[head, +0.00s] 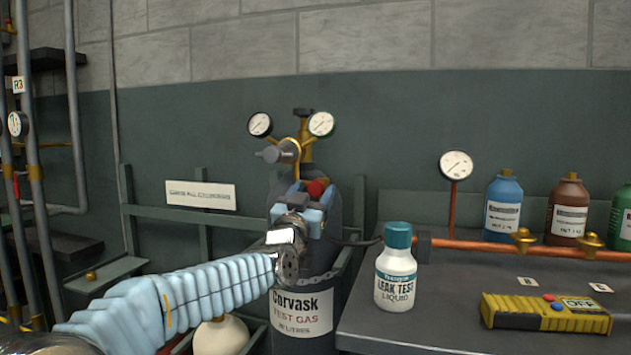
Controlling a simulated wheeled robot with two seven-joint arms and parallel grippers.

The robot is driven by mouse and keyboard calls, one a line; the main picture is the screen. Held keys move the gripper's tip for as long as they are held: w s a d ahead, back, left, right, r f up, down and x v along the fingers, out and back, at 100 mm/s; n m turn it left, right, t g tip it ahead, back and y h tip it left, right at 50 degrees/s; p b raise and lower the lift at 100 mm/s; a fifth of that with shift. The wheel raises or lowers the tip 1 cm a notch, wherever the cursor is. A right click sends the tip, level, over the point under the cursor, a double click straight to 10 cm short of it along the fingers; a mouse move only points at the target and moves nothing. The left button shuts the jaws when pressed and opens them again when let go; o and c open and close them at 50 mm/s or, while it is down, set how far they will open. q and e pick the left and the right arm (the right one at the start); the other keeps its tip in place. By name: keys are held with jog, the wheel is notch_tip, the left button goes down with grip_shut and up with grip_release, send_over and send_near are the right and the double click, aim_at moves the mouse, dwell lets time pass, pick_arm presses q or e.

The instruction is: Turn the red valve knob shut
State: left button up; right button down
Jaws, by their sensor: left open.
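The red valve knob (317,188) sits on the brass regulator (290,152) at the top of the dark gas cylinder (303,309), which is labelled "Corvask TEST GAS". My left gripper (306,196) reaches up from the lower left in front of the cylinder's top. Its pale blue jaws are open, close around or just in front of the knob. The knob's lower part is hidden behind the jaws. I cannot tell whether they touch it. My right gripper does not show.
Two gauges (260,124) top the regulator. A chain (345,258) crosses the cylinder. At right, a dark bench (450,318) holds a leak test bottle (396,268), a yellow meter (545,313) and a copper pipe (470,244). A rail frame (150,211) stands behind, left.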

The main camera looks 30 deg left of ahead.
pick_arm(q)
jog(key=shift+x, duration=1.1)
